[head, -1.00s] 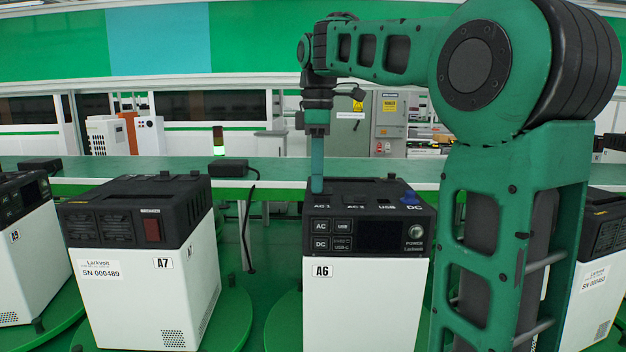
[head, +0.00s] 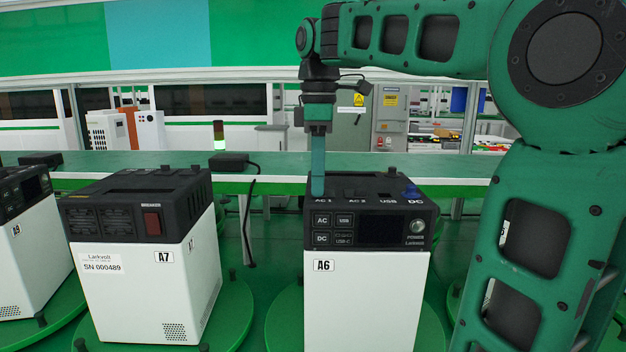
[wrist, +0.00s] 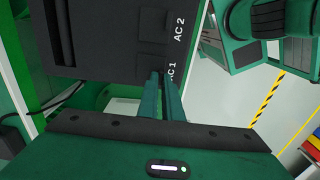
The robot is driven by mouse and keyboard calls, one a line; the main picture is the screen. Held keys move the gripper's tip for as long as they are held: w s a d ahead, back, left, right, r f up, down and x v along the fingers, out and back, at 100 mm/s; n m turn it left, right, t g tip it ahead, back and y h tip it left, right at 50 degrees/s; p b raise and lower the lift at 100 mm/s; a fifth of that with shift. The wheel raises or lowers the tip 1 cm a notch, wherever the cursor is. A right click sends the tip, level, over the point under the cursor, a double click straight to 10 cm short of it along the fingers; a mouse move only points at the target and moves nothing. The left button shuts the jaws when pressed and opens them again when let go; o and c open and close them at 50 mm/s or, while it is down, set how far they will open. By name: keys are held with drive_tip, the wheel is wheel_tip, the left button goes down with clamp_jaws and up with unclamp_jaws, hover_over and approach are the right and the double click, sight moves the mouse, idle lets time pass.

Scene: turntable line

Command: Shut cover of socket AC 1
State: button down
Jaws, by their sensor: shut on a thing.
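Power station A6 (head: 366,295) is a white box with a black top, standing in front of me. The AC 1 label is at the left of its top's front edge, beside AC 2, USB and DC. My gripper (head: 318,192) points down there, with its green fingers close together at socket AC 1. In the wrist view, the fingers (wrist: 162,80) stand beside the AC 1 label (wrist: 172,72) and are shut on the AC 1 cover. The AC 2 area (wrist: 152,28) is dark and looks flat.
Unit A7 (head: 140,290) stands on the left and A9 (head: 25,240) farther left, on green turntables. A blue piece (head: 411,191) is at the DC end of A6. A green bench (head: 400,170) with a black adapter (head: 231,161) runs behind.

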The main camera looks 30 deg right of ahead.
drive_tip(key=c, duration=1.9)
unclamp_jaws()
drive_tip(key=shift+s, duration=0.1)
drive_tip(key=shift+r, duration=0.1)
wheel_tip(320, 180, up, 11)
drive_tip(key=shift+a+f, duration=0.1)
drive_tip(key=shift+f, duration=0.1)
